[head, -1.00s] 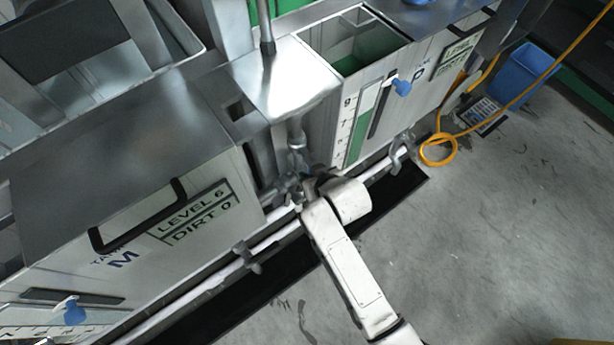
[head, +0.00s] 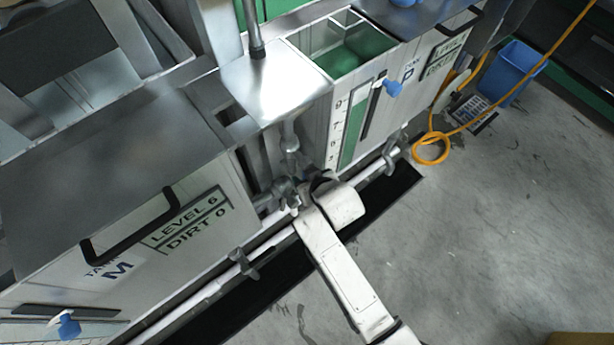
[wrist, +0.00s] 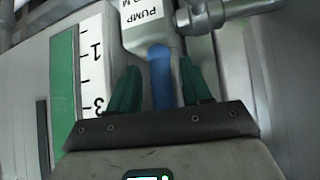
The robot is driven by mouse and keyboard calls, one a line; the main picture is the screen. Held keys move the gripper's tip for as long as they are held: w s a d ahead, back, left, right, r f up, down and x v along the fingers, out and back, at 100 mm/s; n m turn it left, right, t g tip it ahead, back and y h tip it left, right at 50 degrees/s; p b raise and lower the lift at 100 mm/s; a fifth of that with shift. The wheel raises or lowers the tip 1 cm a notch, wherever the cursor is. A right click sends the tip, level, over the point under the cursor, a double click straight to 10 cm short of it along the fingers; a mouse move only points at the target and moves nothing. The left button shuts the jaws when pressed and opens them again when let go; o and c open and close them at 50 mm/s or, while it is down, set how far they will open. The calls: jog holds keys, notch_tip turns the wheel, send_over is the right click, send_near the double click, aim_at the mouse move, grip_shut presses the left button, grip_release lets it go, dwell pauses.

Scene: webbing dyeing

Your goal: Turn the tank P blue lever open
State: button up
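Tank P (head: 352,120) stands right of centre in the head view, with a green level gauge and a blue handle (head: 393,88) high on its front. In the wrist view, a blue lever (wrist: 161,75) hangs below a white block (wrist: 148,22) marked PUMP. My gripper (wrist: 160,85) has its green fingers apart, one on each side of this lever, with small gaps showing. Tank P's gauge strip (wrist: 92,60) is just left of the fingers. In the head view my arm's end (head: 318,190) hides the fingers and this lever.
Tank M (head: 110,265) stands at the left, with a black handle (head: 130,230) and its own blue handle (head: 68,326). Grey pipes (head: 265,240) run along the tank fronts. A yellow hose (head: 432,150) and blue bin (head: 515,75) lie right. The floor at right is mostly clear.

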jog(key=p+v, duration=0.1)
jog(key=v, duration=1)
dwell(0.6)
